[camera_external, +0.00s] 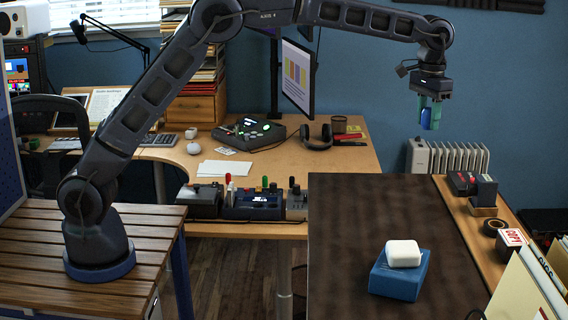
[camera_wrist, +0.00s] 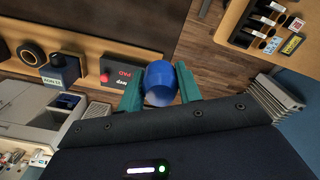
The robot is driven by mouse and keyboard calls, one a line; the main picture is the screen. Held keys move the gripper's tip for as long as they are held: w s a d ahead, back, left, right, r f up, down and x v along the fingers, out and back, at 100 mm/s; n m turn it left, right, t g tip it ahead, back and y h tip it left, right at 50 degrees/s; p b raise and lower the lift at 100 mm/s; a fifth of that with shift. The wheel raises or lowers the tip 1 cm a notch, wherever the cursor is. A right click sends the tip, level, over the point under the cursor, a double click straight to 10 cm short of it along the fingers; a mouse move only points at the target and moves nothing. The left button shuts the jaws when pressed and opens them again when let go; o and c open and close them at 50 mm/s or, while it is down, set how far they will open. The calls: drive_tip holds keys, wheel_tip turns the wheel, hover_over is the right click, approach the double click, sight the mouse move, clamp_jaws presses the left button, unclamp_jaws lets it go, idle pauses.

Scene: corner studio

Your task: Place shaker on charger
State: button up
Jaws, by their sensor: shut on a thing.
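My gripper (camera_external: 430,108) is high at the upper right in the external view, pointing down. Its teal fingers are shut on a blue rounded piece, likely the shaker (camera_external: 432,120). In the wrist view the shaker (camera_wrist: 160,82) sits between the two fingertips, with its lower part hidden by the gripper body. A white rounded block (camera_external: 404,252), possibly the charger, lies on a blue box (camera_external: 398,277) on the dark tabletop. My gripper is well above and behind these two, apart from them. No label tells which piece is the charger.
The dark tabletop (camera_external: 345,225) is bare around the blue box. A radiator (camera_external: 448,157) stands behind. Folders (camera_external: 522,292) rise at front right.

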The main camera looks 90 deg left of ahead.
drive_tip(key=s+d+r+m, duration=0.2)
drive_tip(key=d+r, duration=0.2)
drive_tip(key=d, duration=0.9)
drive_tip(key=s+d+r+m, duration=0.1)
drive_tip(key=d+r+m, duration=0.15)
drive_tip(key=d, duration=0.95)
wheel_tip(320, 180, up, 7)
drive_tip(key=m, duration=0.3)
hover_over(404, 246)
wheel_tip(404, 246, down, 20)
drive_tip(key=shift+r, duration=0.2)
drive_tip(key=shift+f, duration=0.1)
drive_tip(key=o, duration=1)
